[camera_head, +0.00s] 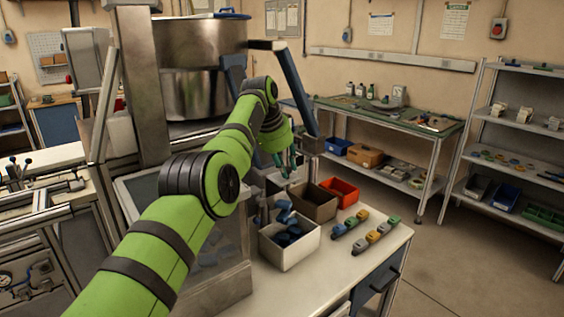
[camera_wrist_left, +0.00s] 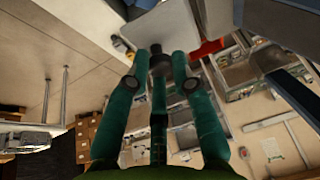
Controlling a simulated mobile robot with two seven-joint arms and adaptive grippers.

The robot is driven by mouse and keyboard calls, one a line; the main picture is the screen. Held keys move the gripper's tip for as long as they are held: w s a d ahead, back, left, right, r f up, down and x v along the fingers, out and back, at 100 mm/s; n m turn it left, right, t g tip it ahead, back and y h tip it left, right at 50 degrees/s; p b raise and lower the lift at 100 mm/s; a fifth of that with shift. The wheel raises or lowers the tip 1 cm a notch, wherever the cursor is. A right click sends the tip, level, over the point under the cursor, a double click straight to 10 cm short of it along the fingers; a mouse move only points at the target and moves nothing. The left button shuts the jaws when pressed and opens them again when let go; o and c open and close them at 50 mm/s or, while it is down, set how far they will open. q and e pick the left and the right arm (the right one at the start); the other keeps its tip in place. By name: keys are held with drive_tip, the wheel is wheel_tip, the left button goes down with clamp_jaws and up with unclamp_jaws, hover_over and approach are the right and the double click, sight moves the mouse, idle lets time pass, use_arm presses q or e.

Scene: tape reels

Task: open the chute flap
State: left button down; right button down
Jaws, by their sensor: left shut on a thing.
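My left gripper (camera_head: 288,165) reaches past the steel drum to the front of the machine. In the left wrist view its green fingers (camera_wrist_left: 158,72) are closed around a dark round knob (camera_wrist_left: 157,60). The knob sits against a pale grey plate (camera_wrist_left: 165,28), which looks like the chute flap. In the head view the gripper and arm largely hide the flap, so I cannot tell its angle there. My right gripper is in neither view.
Below the gripper, a white bin (camera_head: 290,256) with blue pieces, a brown bin (camera_head: 313,204) and a red bin (camera_head: 340,191) stand on the bench. Small coloured parts (camera_head: 376,236) lie beside them. A blue post (camera_head: 297,88) rises behind the gripper. The floor at right is clear.

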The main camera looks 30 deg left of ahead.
use_arm(q)
drive_tip(key=shift+f, duration=0.2)
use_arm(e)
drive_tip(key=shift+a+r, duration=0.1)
use_arm(q)
drive_tip(key=c, duration=1.1)
unclamp_jaws()
drive_tip(key=shift+o, duration=0.2)
drive_tip(key=shift+r, duration=0.1)
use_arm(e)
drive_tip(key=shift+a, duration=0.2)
use_arm(q)
drive_tip(key=shift+s+a+r, duration=0.1)
drive_tip(key=shift+s+r, duration=0.05)
drive_tip(key=shift+r, duration=0.55)
drive_tip(key=v, duration=1)
drive_tip(key=shift+r, duration=0.2)
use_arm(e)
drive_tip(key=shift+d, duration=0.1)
use_arm(q)
drive_tip(key=shift+s, duration=0.2)
